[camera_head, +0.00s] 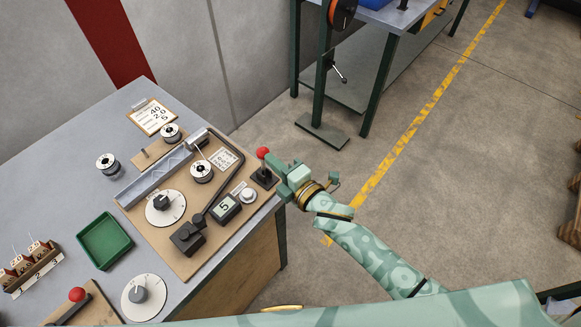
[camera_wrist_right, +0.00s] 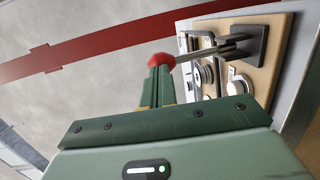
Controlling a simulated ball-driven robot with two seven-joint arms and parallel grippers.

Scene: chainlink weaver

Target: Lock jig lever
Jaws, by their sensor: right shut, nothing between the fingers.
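A lever with a red ball knob (camera_head: 263,153) stands on a small black base (camera_head: 264,178) at the right edge of the jig board (camera_head: 185,258). My right gripper (camera_head: 280,172) is at that lever, on its right side, with its fingers shut and empty. In the right wrist view the red knob (camera_wrist_right: 162,60) shows just beyond the shut fingertips (camera_wrist_right: 161,72). The lever's metal shaft (camera_wrist_right: 205,52) runs from the knob to its dark base (camera_wrist_right: 246,43). I cannot tell whether the fingers touch the knob. My left gripper is not in view.
The jig board also carries a black bent arm (camera_head: 222,187), a display box (camera_head: 225,207), a dial (camera_head: 165,205) and spools. A green tray (camera_head: 104,241) and a second red-knobbed lever (camera_head: 77,294) lie left. Open floor (camera_head: 300,245) lies right of the bench.

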